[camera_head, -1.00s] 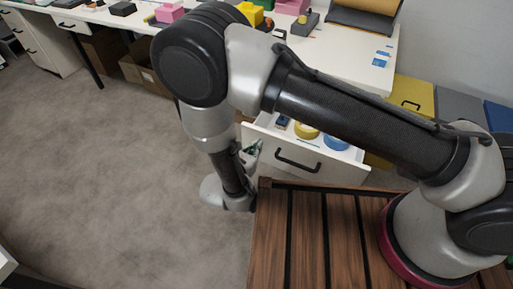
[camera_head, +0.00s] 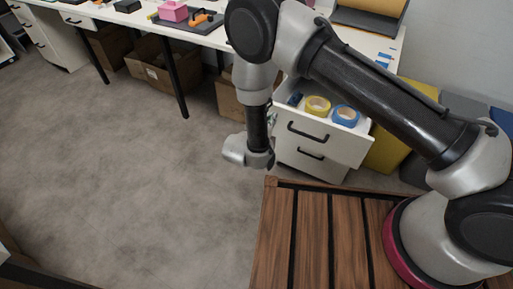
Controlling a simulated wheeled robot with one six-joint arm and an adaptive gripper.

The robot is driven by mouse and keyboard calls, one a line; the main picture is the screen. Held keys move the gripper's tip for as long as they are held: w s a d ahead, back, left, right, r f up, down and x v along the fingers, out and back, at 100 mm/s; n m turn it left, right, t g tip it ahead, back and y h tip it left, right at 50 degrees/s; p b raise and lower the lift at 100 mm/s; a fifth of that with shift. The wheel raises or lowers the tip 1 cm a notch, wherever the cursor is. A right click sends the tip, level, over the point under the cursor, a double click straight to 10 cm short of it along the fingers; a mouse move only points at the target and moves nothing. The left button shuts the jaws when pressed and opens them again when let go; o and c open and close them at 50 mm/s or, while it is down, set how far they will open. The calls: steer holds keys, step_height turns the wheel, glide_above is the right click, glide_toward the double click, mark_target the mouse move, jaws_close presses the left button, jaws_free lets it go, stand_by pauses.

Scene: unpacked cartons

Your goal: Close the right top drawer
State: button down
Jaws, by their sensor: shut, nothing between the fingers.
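The right top drawer (camera_head: 335,148) is white with a black bar handle (camera_head: 308,133). It stands pulled out from the white cabinet under the desk, with its inside showing. A yellow tape roll (camera_head: 317,105) and a blue tape roll (camera_head: 345,115) lie in it. My gripper (camera_head: 272,121) is shut and mostly hidden behind my wrist, at the left of the drawer front. Nothing shows in it. I cannot tell whether it touches the drawer.
A lower drawer with a black handle (camera_head: 311,155) is below. A yellow bin (camera_head: 388,150) stands to the right. Cardboard boxes (camera_head: 160,65) and black desk legs (camera_head: 174,80) are at the back left. The grey floor at left is clear.

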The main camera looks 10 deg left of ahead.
steer(key=w+d, duration=0.2)
steer(key=w, duration=0.5)
steer(key=w+d, duration=0.3)
steer(key=w, duration=0.4)
steer(key=w+d, duration=0.3)
steer(key=w, duration=0.4)
steer(key=shift+w, duration=0.45)
steer(key=shift+w+r, duration=0.1)
steer(key=shift+r, duration=0.05)
